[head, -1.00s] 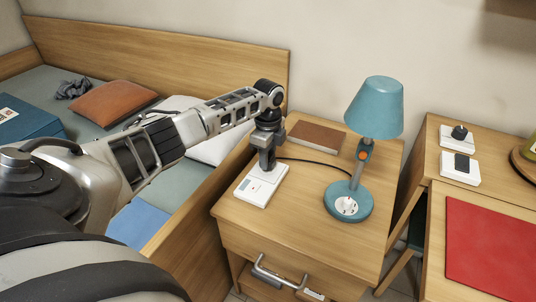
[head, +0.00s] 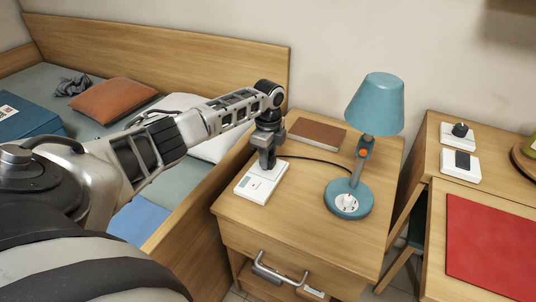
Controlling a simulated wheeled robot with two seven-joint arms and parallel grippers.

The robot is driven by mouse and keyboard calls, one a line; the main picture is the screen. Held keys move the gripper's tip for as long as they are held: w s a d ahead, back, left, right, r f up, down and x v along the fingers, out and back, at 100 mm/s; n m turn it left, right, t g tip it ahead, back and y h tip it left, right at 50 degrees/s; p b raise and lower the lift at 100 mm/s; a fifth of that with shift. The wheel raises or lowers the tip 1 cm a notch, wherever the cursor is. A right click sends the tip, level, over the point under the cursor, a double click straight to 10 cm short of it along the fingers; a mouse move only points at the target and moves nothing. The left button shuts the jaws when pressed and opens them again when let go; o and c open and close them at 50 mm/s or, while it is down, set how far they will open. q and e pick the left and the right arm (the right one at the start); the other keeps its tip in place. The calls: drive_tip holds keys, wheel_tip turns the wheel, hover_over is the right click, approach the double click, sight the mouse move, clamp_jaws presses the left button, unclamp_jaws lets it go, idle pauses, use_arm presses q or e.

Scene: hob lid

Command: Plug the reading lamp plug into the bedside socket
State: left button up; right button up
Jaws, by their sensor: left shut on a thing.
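My left gripper (head: 267,160) points down at the white bedside socket block (head: 256,190) on the nightstand (head: 300,215). It is shut on the reading lamp plug, which the fingers hide almost wholly. The fingertips are at the rear part of the block; whether the plug's pins are in the socket cannot be seen. A black cable (head: 318,161) runs from the gripper to the teal reading lamp (head: 375,103). The lamp stands upright at the right of the nightstand, with a white round socket-like part (head: 347,203) on its base. My right gripper is out of view.
A brown book (head: 316,135) lies behind the block. The bed (head: 160,45) is at the left. A desk (head: 435,200) at the right bears a red mat (head: 492,240) and two white blocks with dark tops (head: 459,134) (head: 461,165).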

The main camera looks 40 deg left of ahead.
use_arm(q)
drive_tip(key=shift+f, duration=0.15)
drive_tip(key=o, duration=1)
wheel_tip(320, 180, up, 16)
drive_tip(key=p, duration=0.2)
